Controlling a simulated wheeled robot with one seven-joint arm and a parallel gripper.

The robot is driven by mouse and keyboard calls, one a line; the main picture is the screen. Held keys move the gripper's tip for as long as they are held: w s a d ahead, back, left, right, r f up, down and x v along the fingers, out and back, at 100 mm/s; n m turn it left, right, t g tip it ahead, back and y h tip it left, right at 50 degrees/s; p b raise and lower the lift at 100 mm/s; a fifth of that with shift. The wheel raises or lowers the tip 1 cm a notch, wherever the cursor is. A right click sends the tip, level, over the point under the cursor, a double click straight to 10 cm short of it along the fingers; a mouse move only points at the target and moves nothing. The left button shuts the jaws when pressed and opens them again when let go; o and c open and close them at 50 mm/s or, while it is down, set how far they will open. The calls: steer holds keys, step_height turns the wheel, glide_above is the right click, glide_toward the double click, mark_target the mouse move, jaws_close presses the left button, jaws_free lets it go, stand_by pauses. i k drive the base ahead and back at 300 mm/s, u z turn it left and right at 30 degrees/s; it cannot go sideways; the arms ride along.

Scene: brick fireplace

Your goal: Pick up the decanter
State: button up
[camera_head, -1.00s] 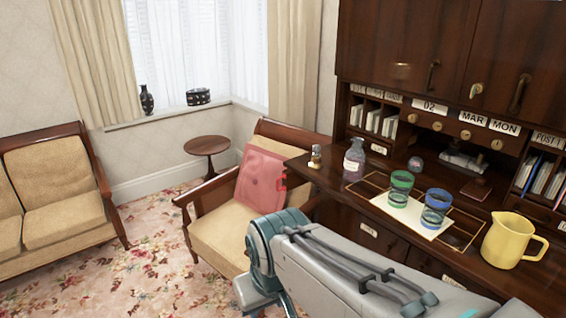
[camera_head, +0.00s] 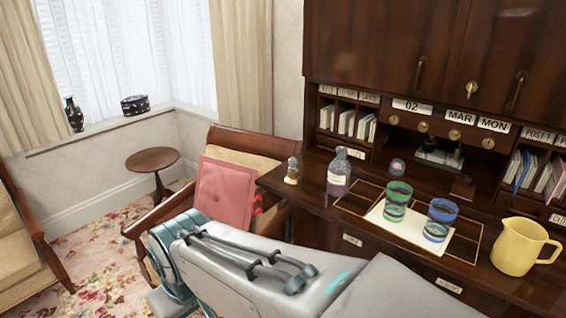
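A clear glass bottle with a stopper and a pale label (camera_head: 339,172), which looks like the decanter, stands upright on the dark wooden desk (camera_head: 318,196), near its left end. A much smaller bottle with amber contents (camera_head: 292,172) stands to its left, near the desk's corner. My arm crosses the lower middle of the view, in front of the desk and below the bottle. My gripper is not in view, so its opening cannot be seen. Nothing of my arm touches the glass bottle.
Right of the bottle, a green glass (camera_head: 397,202) and a blue glass (camera_head: 439,221) stand on a white sheet. A yellow jug (camera_head: 517,246) stands at the right.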

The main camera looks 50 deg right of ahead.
mark_target(340, 171)
steer(key=i, duration=1.1)
steer(key=z, duration=3.35)
